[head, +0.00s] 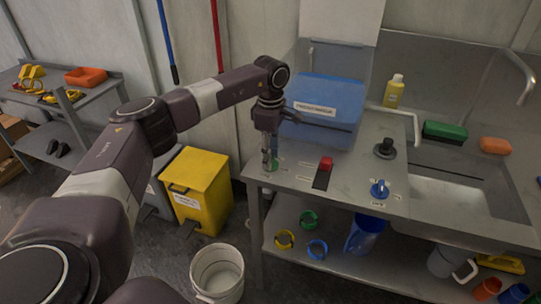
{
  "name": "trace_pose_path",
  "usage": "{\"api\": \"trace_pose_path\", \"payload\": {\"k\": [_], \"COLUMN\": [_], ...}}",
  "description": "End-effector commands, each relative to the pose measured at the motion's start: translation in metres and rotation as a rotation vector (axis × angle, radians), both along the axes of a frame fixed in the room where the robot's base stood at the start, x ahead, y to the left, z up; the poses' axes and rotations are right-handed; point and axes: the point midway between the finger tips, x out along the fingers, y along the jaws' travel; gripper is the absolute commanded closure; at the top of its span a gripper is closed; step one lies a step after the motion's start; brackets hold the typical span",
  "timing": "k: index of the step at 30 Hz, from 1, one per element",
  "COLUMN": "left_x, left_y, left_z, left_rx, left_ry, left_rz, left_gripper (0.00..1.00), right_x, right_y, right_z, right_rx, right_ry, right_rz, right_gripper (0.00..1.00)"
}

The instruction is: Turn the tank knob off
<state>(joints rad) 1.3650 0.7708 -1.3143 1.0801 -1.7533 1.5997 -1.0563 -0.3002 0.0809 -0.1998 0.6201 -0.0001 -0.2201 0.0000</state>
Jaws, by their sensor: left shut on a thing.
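My left gripper (268,162) points straight down at the counter's left front corner. It is shut on a green knob (274,163), which its fingers mostly hide. A small label lies by the knob, too small to read, so I cannot tell from it which knob is the tank's. A blue knob (380,188) with a label stands farther right on the counter, apart from the gripper. My right gripper is not in view.
A red-handled switch (325,164) and a black knob (385,148) stand on the counter (345,200). A blue box (325,105) is close behind my gripper. A yellow bin (200,185) and a white bucket (217,270) stand on the floor. The sink (450,195) is at right.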

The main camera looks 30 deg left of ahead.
Motion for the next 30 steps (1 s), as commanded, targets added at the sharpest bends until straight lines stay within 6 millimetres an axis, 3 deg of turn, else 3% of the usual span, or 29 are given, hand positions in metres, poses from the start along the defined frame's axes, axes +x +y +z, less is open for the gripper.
{"api": "trace_pose_path", "payload": {"k": [12, 13, 17, 26, 30], "left_x": [0.001, 0.001, 0.001, 0.000, 0.001], "left_y": [0.000, 0.000, 0.000, 0.000, 0.000], "left_z": [0.002, 0.002, 0.001, 0.002, 0.016], "left_rx": [0.000, 0.000, 0.000, -0.001, 0.000], "left_ry": [-0.005, -0.005, -0.003, -0.002, -0.003], "left_rz": [-0.008, -0.008, -0.007, -0.006, -0.006], "left_gripper": [0.88, 0.61, 0.47, 0.46, 0.46], "right_x": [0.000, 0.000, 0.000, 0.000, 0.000], "right_y": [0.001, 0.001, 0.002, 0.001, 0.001], "right_z": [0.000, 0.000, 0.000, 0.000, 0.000], "right_rx": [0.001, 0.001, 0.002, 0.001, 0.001], "right_ry": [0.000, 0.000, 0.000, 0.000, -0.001], "right_rz": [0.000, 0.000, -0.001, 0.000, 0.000], "right_gripper": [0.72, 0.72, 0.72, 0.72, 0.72]}}
